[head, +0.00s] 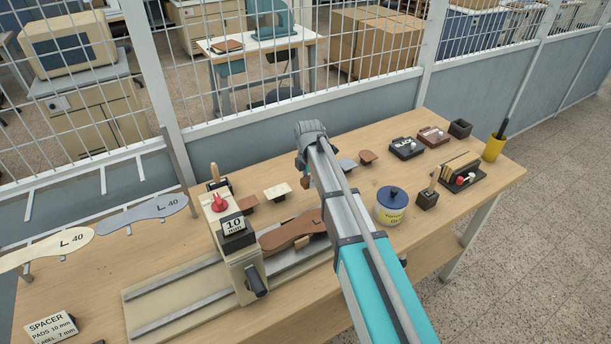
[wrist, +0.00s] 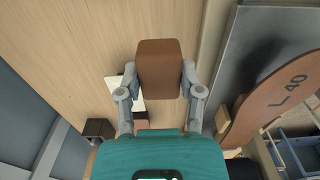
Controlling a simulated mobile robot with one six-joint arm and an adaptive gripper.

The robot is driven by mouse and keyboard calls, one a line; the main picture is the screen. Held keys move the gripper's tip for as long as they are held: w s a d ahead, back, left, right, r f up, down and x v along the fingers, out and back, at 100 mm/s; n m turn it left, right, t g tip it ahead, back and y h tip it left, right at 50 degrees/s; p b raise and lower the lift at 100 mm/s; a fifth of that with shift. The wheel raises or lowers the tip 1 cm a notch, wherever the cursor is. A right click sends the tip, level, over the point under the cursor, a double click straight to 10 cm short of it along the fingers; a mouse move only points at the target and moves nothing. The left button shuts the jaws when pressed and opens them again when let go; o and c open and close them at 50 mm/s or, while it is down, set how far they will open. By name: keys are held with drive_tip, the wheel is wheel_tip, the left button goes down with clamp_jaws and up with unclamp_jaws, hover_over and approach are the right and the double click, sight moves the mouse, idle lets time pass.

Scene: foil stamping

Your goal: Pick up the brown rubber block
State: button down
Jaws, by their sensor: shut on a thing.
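The brown rubber block (wrist: 159,66) is in the wrist view, between the two grey fingertips of my gripper (wrist: 159,82). The fingers press on its left and right sides, and its upper face shows whole. The wooden tabletop (wrist: 80,40) shows beneath it; I cannot tell how high it is held. In the head view my arm hides most of the gripper and the block.
A stamping press (head: 225,235) with a brown sole marked L stands left of my arm; the sole (wrist: 275,95) also shows in the wrist view. A cream pad (head: 277,192) lies behind it. A blue-lidded jar (head: 391,205) stands close right of my arm.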

drive_tip(key=s+d+r+p, duration=0.3)
drive_tip(key=s+r+p, duration=0.2)
drive_tip(key=s, duration=0.5)
drive_tip(key=shift+s+r, duration=0.15)
drive_tip(key=shift+r, duration=0.35)
